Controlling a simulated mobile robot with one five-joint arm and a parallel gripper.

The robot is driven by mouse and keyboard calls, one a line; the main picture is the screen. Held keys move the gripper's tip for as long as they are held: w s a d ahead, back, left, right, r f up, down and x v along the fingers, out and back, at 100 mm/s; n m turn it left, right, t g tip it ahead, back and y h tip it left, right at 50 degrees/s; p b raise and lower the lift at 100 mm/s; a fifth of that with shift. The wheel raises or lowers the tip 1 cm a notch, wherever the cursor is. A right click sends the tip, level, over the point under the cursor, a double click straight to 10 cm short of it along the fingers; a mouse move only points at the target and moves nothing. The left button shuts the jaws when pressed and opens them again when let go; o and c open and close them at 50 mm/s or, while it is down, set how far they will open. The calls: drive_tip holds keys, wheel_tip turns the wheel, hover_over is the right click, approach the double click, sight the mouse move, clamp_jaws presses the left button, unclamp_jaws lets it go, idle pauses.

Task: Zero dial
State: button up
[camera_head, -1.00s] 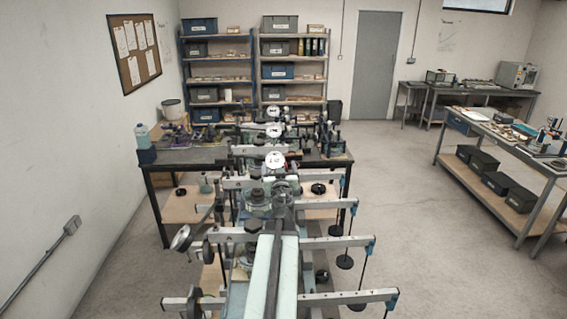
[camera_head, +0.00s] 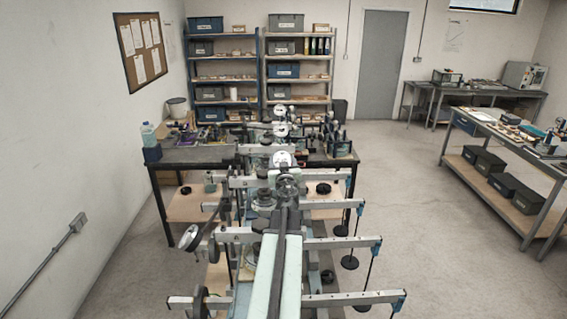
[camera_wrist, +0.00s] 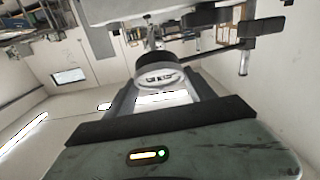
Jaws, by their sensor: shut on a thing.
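A row of lever frames runs away from me in the head view, with pale beams (camera_head: 335,243) and hanging black weights. A white-faced round dial (camera_head: 283,159) stands on the row just beyond the end of my arm. Smaller white dials (camera_head: 281,130) show farther back. In the wrist view, my gripper (camera_wrist: 160,90) has its two fingers closed on a round, dark-rimmed part (camera_wrist: 160,74) with a pale face that looks like a dial. Its markings are too small to read. My arm hides part of the row in the head view, and the grip itself cannot be made out there.
Beams and hanging weights (camera_head: 349,262) stick out on both sides close to my arm. A dark workbench (camera_head: 190,154) crosses behind the row. Shelves (camera_head: 223,76) stand at the back wall and a side table (camera_head: 500,128) at right. Open floor lies between the row and that table.

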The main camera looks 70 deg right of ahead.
drive_tip(key=n+t+y, duration=0.1)
drive_tip(key=n, duration=0.1)
drive_tip(key=n+t+y+p, duration=0.1)
drive_tip(key=n, duration=0.1)
drive_tip(key=shift+s+d+r+t, duration=0.2)
drive_tip(key=shift+t, duration=0.1)
drive_tip(key=shift+a+f+n+t+y, duration=0.15)
drive_tip(key=shift+n+t+y, duration=0.3)
drive_tip(key=shift+n, duration=0.55)
drive_tip(key=o, duration=1.4)
drive_tip(key=v, duration=0.7)
drive_tip(key=shift+s+a, duration=0.15)
drive_tip(key=shift+a, duration=0.15)
